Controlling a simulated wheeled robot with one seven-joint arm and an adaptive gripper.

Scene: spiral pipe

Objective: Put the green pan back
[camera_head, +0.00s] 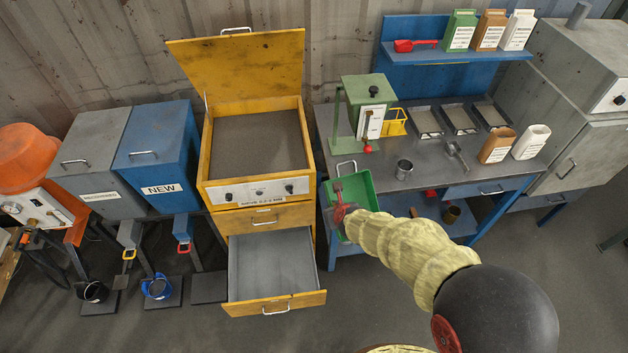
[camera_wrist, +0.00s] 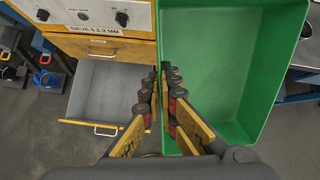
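The green pan (camera_head: 358,190) is by the left front corner of the grey workbench, with a wire handle on its far end. In the wrist view the pan (camera_wrist: 215,75) fills the right half, close to the camera, and its inside looks empty. My gripper (camera_head: 338,208) is at the pan's left side. In the wrist view my gripper's fingertips (camera_wrist: 167,70) are close together at the pan's left wall and appear to pinch it. The pan seems held above floor level; whether it touches the bench is unclear.
The yellow sieve cabinet (camera_head: 258,190) stands left, its lid raised and its lower drawer (camera_head: 272,265) open and empty. Blue and grey bins (camera_head: 160,150) stand further left.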

